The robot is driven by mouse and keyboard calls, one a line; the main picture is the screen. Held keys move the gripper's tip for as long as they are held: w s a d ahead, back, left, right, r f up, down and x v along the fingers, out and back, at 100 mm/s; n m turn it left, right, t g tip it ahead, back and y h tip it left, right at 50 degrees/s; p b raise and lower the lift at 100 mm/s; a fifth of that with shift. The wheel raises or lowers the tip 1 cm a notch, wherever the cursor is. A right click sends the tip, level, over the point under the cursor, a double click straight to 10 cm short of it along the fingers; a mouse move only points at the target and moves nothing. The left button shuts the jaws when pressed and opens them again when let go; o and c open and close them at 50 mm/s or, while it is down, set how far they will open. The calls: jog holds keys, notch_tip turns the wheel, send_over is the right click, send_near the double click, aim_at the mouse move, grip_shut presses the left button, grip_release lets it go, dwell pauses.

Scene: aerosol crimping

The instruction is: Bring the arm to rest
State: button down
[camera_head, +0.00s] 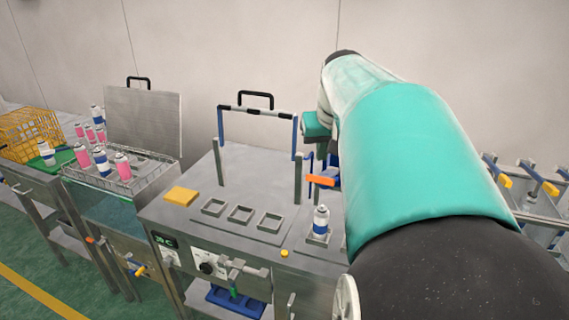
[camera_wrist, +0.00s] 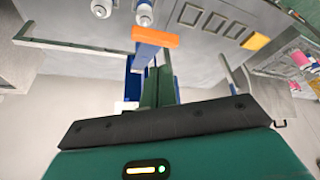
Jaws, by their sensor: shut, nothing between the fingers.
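My arm reaches from the lower right of the head view over the crimping bench (camera_head: 225,165). My gripper (camera_wrist: 158,75) shows in the wrist view, its dark green fingers together and nothing between them. In the head view the teal gripper body (camera_head: 317,125) hangs above the bench beside the metal frame, and my arm partly hides it. An orange-topped blue lever (camera_head: 320,180) stands just below the gripper. In the wrist view its orange bar (camera_wrist: 155,37) lies beyond the fingertips. I cannot tell whether the fingers touch it.
A white can with a blue band (camera_head: 320,222) stands in a holder in front of the lever. A frame with a striped crossbar (camera_head: 257,111) rises behind. Empty square holders (camera_head: 240,214) and a yellow block (camera_head: 181,196) lie left. A water bath with cans (camera_head: 116,205) and a yellow basket (camera_head: 28,132) stand farther left.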

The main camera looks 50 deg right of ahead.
jog(key=shift+d+r, duration=0.1)
jog(key=shift+r, duration=0.35)
jog(key=w+a+f+n+t+y, duration=0.1)
jog(key=w+a+f+n, duration=0.1)
jog(key=a, duration=0.8)
jog(key=w+a+f+n+t+y, duration=0.1)
jog(key=a+f+n, duration=0.1)
jog(key=a, duration=0.9)
jog(key=s+a+f+n, duration=0.1)
jog(key=s+a+f, duration=0.1)
jog(key=a+f, duration=0.2)
jog(key=s+a+f+n, duration=0.2)
jog(key=s+a+f, duration=0.1)
jog(key=a, duration=0.7)
jog(key=shift+s+a+f+y, duration=0.2)
jog(key=shift+a+f+y, duration=0.15)
jog(key=shift+a+y, duration=0.05)
jog(key=shift+d, duration=0.1)
